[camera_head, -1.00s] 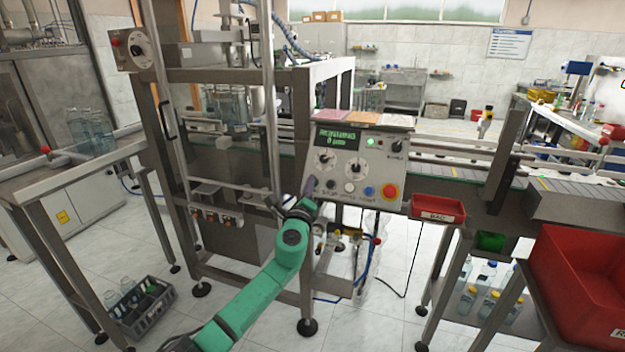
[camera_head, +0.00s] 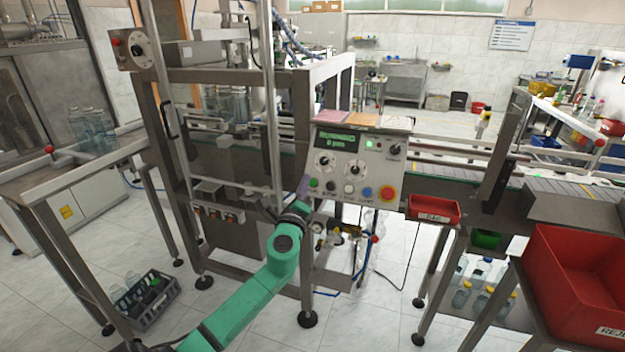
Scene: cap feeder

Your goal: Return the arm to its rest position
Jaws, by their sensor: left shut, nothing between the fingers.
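My left arm (camera_head: 262,285), green with dark joints, comes in from the bottom left and reaches up to the front of the machine. My left gripper (camera_head: 303,187) is small in view, shut and empty, at the lower left corner of the control panel (camera_head: 345,172). I cannot tell whether it touches the panel. The panel has a green display, two dials, a lit green lamp and a row of buttons with a red one on a yellow base. My right gripper is not in view.
The machine frame (camera_head: 294,130) stands close around my left gripper. A small red bin (camera_head: 434,209) hangs right of the panel, and a large red bin (camera_head: 590,255) stands at the right. A grey crate (camera_head: 150,312) with bottles is on the floor at left.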

